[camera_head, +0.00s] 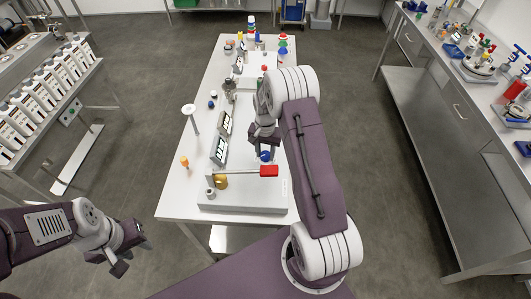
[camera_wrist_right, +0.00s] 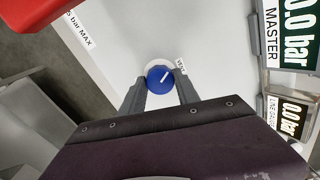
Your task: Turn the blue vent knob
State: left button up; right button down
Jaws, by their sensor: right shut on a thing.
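The blue vent knob (camera_wrist_right: 160,79) is round with a white line on it and sits on a pale panel. In the right wrist view it lies between the two grey fingertips of my right gripper (camera_wrist_right: 160,88), which is shut on it. In the head view the knob (camera_head: 265,156) shows just below my right gripper (camera_head: 264,143). A small label partly reading "VENT" (camera_wrist_right: 181,67) is beside the knob. My left gripper (camera_head: 124,251) hangs at the lower left, away from the table; its fingers look apart, with nothing between them.
Digital gauges marked MASTER (camera_wrist_right: 290,35) and LINE GAUGE (camera_wrist_right: 289,115) stand to one side. A white funnel-like stand (camera_head: 190,113) and an orange-topped item (camera_head: 184,161) are on the table's left.

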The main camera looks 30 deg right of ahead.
aim_at(265, 155)
jog(key=m, duration=0.6)
jog(key=shift+m, duration=0.3)
dwell(0.5)
jog(key=c, duration=0.9)
grip_release()
notch_tip(265, 155, up, 9)
jog(key=b, duration=0.2)
